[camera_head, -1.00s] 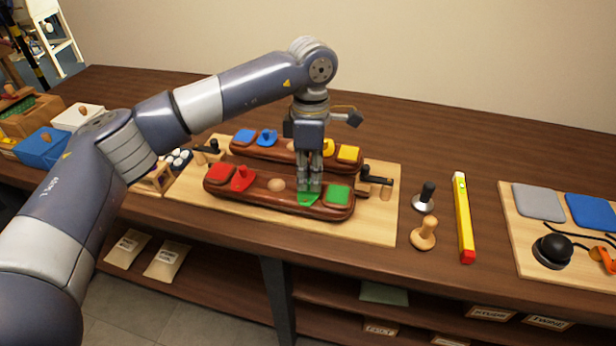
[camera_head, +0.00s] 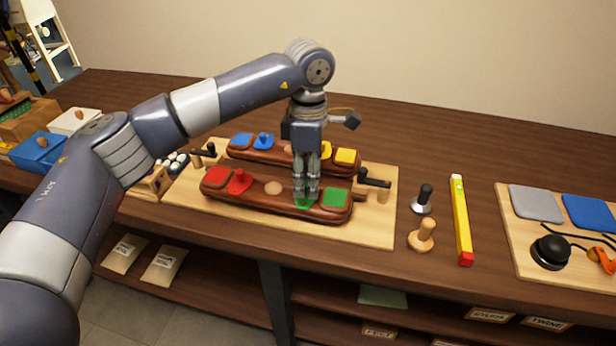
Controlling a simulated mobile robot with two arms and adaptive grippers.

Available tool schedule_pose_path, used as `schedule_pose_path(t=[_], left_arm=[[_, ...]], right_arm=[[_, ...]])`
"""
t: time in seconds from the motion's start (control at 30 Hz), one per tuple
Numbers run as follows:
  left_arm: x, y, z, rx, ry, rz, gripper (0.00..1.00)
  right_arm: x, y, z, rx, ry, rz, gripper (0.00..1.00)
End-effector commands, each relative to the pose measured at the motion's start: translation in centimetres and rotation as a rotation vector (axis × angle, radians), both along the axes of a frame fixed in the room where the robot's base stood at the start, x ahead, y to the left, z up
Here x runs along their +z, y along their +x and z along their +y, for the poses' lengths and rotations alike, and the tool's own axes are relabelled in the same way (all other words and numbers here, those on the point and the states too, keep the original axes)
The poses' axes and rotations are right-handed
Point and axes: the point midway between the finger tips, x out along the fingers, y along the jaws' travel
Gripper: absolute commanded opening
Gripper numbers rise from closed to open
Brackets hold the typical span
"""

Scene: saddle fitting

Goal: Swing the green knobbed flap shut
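The green flap (camera_head: 303,204) lies at the right part of the front brown leather piece (camera_head: 256,199), just left of a green square patch (camera_head: 335,197). My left gripper (camera_head: 305,198) points straight down over the flap, and its fingers hide the knob and part of the flap. The fingers look close together, but I cannot tell whether they grip the knob. My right gripper is not in view.
The front piece also has a red square (camera_head: 216,175) and a red knobbed flap (camera_head: 240,183). A second leather piece (camera_head: 268,152) with blue and yellow parts lies behind. Dark-handled clamps (camera_head: 374,181) flank them. A stamp (camera_head: 424,198), wooden knob (camera_head: 422,236) and yellow level (camera_head: 461,220) stand right.

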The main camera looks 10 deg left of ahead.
Motion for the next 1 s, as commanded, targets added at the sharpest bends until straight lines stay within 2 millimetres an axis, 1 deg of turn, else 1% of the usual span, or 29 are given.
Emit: schedule_pose_path(t=[0.17,0.4,0.5,0.6,0.73,1.0], left_arm=[[2.6,0.2,-0.1,-0.001,-0.001,-0.006,0.35],[7.8,0.5,-0.1,-0.001,-0.001,-0.005,0.35],[9.5,0.5,-0.1,-0.001,-0.002,-0.004,0.35],[10.8,0.6,-0.1,-0.001,-0.001,-0.003,0.35],[11.6,0.6,-0.1,-0.001,0.0,-0.001,0.35],[11.8,0.6,-0.1,-0.002,-0.001,-0.001,0.35]], right_arm=[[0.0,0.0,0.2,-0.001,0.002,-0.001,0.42],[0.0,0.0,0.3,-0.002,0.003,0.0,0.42],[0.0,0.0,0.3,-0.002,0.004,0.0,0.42],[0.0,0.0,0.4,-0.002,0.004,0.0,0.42],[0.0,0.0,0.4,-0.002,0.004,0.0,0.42],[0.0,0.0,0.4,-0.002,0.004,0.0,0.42]])
